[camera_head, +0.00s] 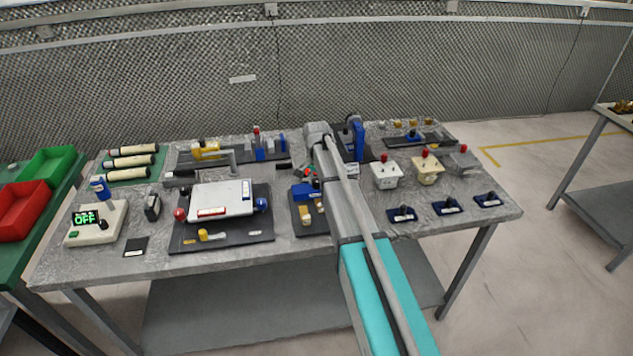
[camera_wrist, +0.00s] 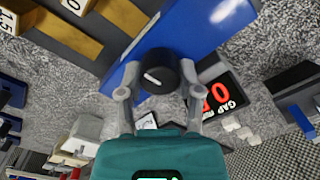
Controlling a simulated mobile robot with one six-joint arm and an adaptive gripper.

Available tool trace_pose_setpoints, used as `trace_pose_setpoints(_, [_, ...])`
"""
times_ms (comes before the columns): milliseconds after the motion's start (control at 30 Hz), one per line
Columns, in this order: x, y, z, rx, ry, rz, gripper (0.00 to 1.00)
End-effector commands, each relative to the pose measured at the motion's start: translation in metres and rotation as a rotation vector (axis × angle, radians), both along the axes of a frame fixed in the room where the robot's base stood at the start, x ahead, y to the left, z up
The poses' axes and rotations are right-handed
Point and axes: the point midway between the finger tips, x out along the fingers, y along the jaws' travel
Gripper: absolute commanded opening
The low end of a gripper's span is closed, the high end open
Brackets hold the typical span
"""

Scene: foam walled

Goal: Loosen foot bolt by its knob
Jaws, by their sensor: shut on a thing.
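A round black knob (camera_wrist: 158,72) with a white mark sits against a blue part (camera_wrist: 215,25) in the wrist view. My gripper (camera_wrist: 158,93) has one finger on each side of the knob and is shut on it. The threads of the bolt are hidden. In the head view the blue part (camera_head: 305,190) shows small on a dark mat, below my arm's end. The knob and my fingertips are too small to make out there.
A display reading GAP with a red 0 (camera_wrist: 221,95) is close to my right finger. Yellow blocks (camera_head: 306,218) lie on the dark mat.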

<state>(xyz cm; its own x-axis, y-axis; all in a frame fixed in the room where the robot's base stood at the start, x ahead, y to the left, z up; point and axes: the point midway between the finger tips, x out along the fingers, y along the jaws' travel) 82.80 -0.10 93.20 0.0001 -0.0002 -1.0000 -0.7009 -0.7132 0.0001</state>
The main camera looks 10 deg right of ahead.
Motion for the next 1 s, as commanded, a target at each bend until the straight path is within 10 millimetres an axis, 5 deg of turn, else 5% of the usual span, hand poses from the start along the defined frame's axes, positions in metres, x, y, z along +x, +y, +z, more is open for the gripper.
trace_pose_setpoints(467, [-0.0001, 0.0001, -0.0001, 0.001, 0.001, 0.197, 0.00])
trace_pose_setpoints(1000, [-0.0002, -0.0001, -0.0001, 0.001, 0.001, 0.689, 0.00])
